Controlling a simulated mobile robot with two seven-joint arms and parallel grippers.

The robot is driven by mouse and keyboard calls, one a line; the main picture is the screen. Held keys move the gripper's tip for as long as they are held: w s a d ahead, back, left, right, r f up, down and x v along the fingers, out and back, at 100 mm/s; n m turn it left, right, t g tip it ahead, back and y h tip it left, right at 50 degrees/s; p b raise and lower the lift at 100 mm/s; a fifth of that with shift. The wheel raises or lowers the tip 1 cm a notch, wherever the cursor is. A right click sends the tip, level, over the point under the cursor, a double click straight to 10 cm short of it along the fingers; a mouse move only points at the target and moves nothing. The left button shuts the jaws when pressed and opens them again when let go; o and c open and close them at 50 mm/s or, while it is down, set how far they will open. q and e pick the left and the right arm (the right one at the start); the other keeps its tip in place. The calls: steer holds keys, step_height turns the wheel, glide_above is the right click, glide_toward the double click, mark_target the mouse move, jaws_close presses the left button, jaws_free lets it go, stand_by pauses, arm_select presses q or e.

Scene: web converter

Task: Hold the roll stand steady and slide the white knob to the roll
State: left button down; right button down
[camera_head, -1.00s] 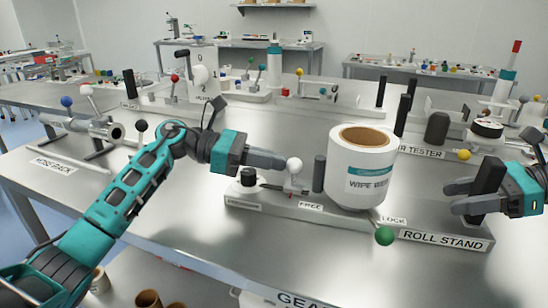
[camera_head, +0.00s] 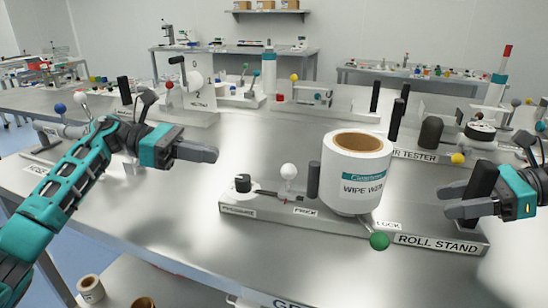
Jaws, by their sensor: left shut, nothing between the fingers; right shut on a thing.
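The roll stand (camera_head: 408,229) is a long metal base on the table, carrying an upright white roll (camera_head: 353,207) with a brown core. The white knob (camera_head: 288,171) stands upright on a short stem left of the roll. A dark roller (camera_head: 313,180) is between knob and roll. My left gripper (camera_head: 214,154) is shut and empty, up and left of the knob, not touching it. My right gripper (camera_head: 449,203) is shut on a black upright handle (camera_head: 484,179) near the stand's right end. Its fingers cover the handle's lower part.
A green ball lever (camera_head: 379,241) sticks out at the stand's front. A black knob (camera_head: 242,182) is at its left end. Behind are a tester (camera_head: 431,132) and other fixtures. The table left of the stand is clear.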

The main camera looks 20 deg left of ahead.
steer(key=shift+s+f, duration=0.15)
steer(key=shift+f, duration=0.45)
arm_select(q)
steer(key=shift+v, duration=1.05)
steer(key=shift+w+f, duration=0.1)
steer(key=shift+f, duration=0.2)
arm_select(e)
steer(key=shift+r, duration=0.3)
steer(key=c, duration=0.8)
jaws_free()
steer(key=shift+c, duration=0.2)
steer(key=o, duration=0.4)
steer(key=shift+r, duration=0.2)
steer(key=shift+w, duration=0.2)
steer(key=shift+d+r, duration=0.1)
steer(key=s+v, duration=0.1)
steer(key=v, duration=1)
steer(key=shift+w+d+r, duration=0.2)
steer(key=shift+w+d, duration=0.15)
steer(key=shift+w, duration=0.15)
